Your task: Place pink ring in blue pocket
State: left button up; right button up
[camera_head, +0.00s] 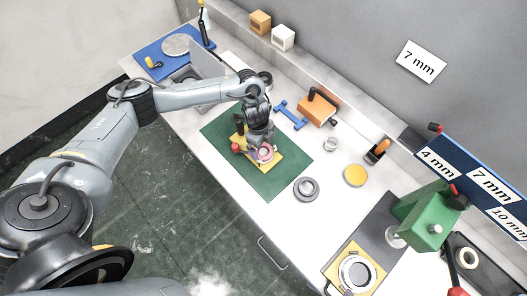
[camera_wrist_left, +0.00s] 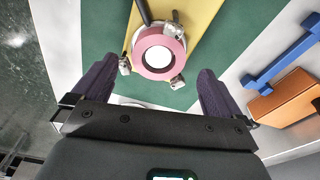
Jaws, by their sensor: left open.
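The pink ring (camera_wrist_left: 177,45) sits on a yellow plate (camera_wrist_left: 190,12), with small metal clamps around its edge and a white round centre. In the head view the ring (camera_head: 265,153) is partly hidden beneath my left gripper (camera_head: 261,143). In the left wrist view my left gripper (camera_wrist_left: 156,70) is open, its dark fingers apart to either side of and short of the ring, with nothing between them. A pocket that is clearly blue cannot be made out; a blue board (camera_head: 150,48) with a grey disc lies at the far left. My right gripper is not in view.
The yellow plate lies on a green mat (camera_head: 270,188). A blue bracket (camera_head: 291,115) and an orange block (camera_head: 318,108) lie behind. A grey ring (camera_head: 306,188) and yellow disc (camera_head: 355,175) lie to the right. A green machine (camera_head: 425,215) stands at the right.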

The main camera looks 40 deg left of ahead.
aim_at(264, 152)
pick_arm(q)
jog(key=shift+d+f, duration=0.2)
jog(key=shift+f, duration=1.6)
jog(key=shift+c, duration=0.2)
jog(key=c, duration=1.2)
jog(key=shift+r, duration=0.1)
